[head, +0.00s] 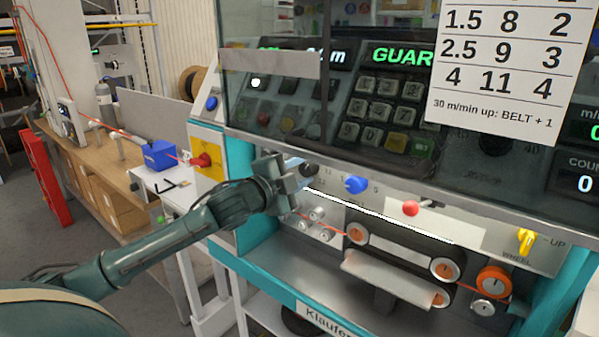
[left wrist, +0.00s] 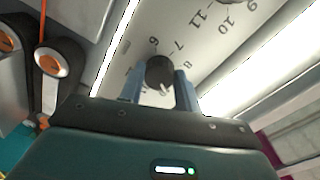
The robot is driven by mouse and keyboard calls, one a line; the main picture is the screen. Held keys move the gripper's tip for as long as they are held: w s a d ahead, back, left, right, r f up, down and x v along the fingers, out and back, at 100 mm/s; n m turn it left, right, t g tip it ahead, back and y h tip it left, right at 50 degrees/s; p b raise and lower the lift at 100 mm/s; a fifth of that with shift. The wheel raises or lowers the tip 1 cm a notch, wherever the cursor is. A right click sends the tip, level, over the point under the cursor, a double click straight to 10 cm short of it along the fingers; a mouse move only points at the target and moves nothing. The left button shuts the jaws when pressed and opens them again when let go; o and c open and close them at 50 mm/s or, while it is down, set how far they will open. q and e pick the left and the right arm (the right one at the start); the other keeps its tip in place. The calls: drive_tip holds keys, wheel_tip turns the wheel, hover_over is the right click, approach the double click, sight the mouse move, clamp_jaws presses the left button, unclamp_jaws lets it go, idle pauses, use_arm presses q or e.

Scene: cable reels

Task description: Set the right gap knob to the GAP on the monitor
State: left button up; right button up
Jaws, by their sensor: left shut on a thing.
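My left gripper (head: 303,172) comes in from the left to the machine's front panel, left of a blue knob (head: 356,185). In the left wrist view its two blue-grey fingers (left wrist: 160,85) are shut around a dark round knob (left wrist: 160,72). Numbers such as 6, 7 and 8 are printed around this knob; the fingers hide part of its scale, and its exact setting is unclear. The monitor (head: 385,55) shows large green letters reading GUAR, cut off by a sheet; I cannot read a GAP value. My right gripper is not in view.
A white sheet (head: 505,70) with a number table hangs over the monitor. A red knob (head: 410,208) and yellow wheel knob (head: 526,241) are on the panel to the right. Belt rollers (head: 400,252) sit below. A red switch (head: 201,160) is at left.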

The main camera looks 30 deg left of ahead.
use_arm(q)
drive_tip(key=n, duration=0.4)
drive_tip(key=shift+f+n, duration=0.1)
drive_tip(key=shift+n, duration=0.2)
drive_tip(key=n, duration=0.3)
drive_tip(key=shift+d+n, duration=0.1)
drive_tip(key=shift+n, duration=0.2)
drive_tip(key=n, duration=0.4)
drive_tip(key=shift+f+h, duration=0.1)
drive_tip(key=shift+h, duration=0.2)
drive_tip(key=n, duration=0.4)
drive_tip(key=shift+d, duration=0.1)
drive_tip(key=n, duration=0.4)
drive_tip(key=shift+d+n+t, duration=0.1)
drive_tip(key=shift+n+t, duration=0.2)
drive_tip(key=n, duration=0.3)
drive_tip(key=shift+n, duration=0.4)
drive_tip(key=n, duration=0.4)
drive_tip(key=shift+d+n, duration=0.1)
drive_tip(key=shift+n, duration=2.1)
